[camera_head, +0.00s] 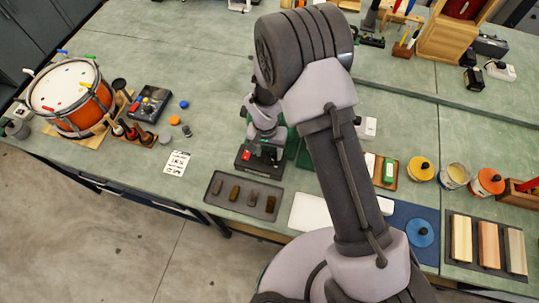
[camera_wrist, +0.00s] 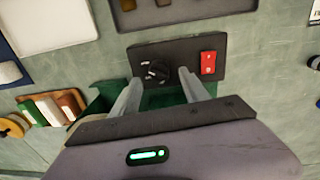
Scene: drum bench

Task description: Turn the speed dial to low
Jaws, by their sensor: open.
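The speed dial (camera_wrist: 156,72) is a round black knob with pale marks around it. It sits on a black control panel (camera_wrist: 182,48), beside a red rocker switch (camera_wrist: 208,62). My gripper (camera_wrist: 160,77) is open, with its two fingertips on either side of the dial in the wrist view. I cannot tell whether they touch it. In the head view my gripper (camera_head: 262,140) is over the panel (camera_head: 245,168). The red switch (camera_head: 246,155) shows there, but the dial is hard to make out. The dial's exact setting is too small to read.
A dark tray (camera_head: 243,195) with several small blocks lies in front of the panel. A green housing (camera_wrist: 170,98) is partly hidden behind my fingers. A white tray (camera_head: 309,212) is to the right. A labelled card (camera_head: 177,163) and a drum (camera_head: 72,95) are left.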

